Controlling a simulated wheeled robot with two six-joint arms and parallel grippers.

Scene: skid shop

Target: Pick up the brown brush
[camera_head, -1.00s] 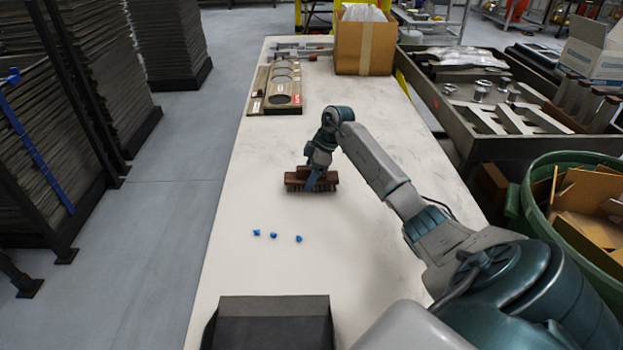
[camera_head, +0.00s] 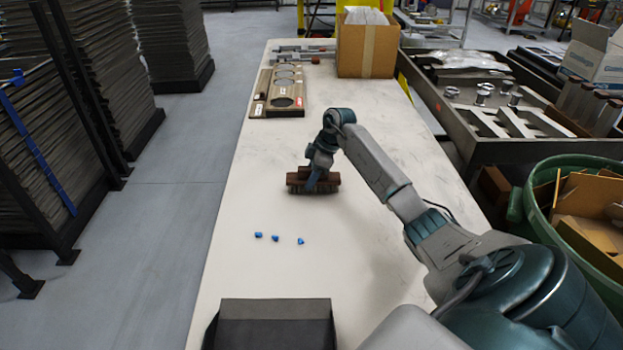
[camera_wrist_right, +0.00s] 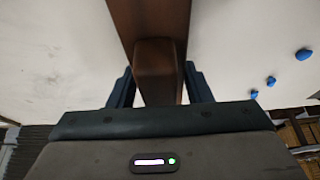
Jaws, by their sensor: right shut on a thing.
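The brown brush (camera_head: 298,179) is in the middle of the white table in the head view, bristles down. My right gripper (camera_head: 318,178) is over it and shut on it. In the right wrist view the brush's brown handle part (camera_wrist_right: 157,72) sits between the two dark fingers of the right gripper (camera_wrist_right: 160,88). I cannot tell whether the bristles touch the table. My left gripper is not in view.
Several small blue pieces (camera_head: 275,238) lie on the table in front of the brush. A dark tray (camera_head: 270,310) is at the near edge. A board with round cutouts (camera_head: 259,96) and a cardboard box (camera_head: 367,55) stand at the back. A green bin (camera_head: 536,215) is right of the table.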

